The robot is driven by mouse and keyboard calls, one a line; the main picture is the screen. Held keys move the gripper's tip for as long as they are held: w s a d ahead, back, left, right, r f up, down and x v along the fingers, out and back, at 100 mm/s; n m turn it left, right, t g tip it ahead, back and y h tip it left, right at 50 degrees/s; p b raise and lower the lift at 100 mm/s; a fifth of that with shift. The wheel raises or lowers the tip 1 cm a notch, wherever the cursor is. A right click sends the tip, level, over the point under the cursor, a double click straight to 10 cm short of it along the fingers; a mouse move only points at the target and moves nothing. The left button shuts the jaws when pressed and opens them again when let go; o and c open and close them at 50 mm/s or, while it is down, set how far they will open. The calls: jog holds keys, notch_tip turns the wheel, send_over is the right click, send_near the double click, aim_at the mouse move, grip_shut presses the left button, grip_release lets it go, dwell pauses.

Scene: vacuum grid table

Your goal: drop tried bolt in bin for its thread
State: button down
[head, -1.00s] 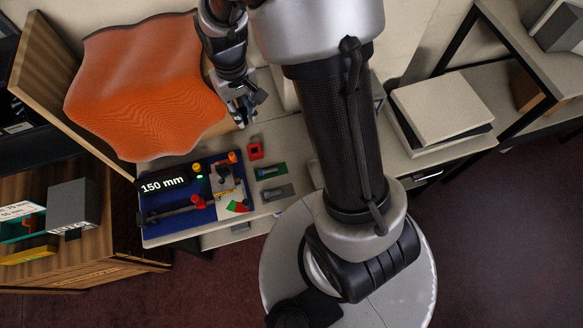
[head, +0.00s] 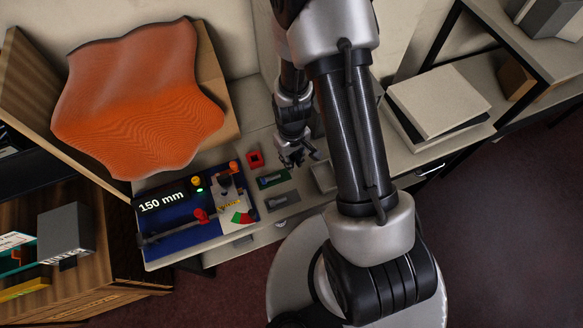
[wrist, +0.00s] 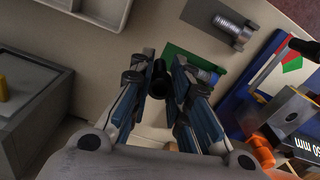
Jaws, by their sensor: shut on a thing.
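My gripper (wrist: 160,82) is shut on a dark, round-ended bolt (wrist: 158,77), seen nearly end-on between the fingertips in the wrist view. In the head view my gripper (head: 298,160) hangs over the table between the green pad and a pale tray. The green pad (wrist: 176,52) carries a grey bolt, partly hidden by a finger. The grey pad (wrist: 205,12) carries another bolt (wrist: 233,27). The pale shallow tray (head: 324,178) is just right of my gripper; it also shows in the wrist view (wrist: 112,12). I cannot tell the held bolt's thread.
A blue board (head: 178,238) reading 150 mm, with red, yellow and orange knobs, lies on the left. A red block (head: 255,159) stands behind the green pad. A dark grey box (wrist: 32,105) shows at left in the wrist view. An orange wavy panel (head: 140,110) stands behind.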

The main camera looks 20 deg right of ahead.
jog(key=shift+f+b, duration=0.7)
jog(key=shift+f, duration=1.65)
jog(key=shift+f, duration=0.15)
jog(key=c, duration=1.5)
grip_release()
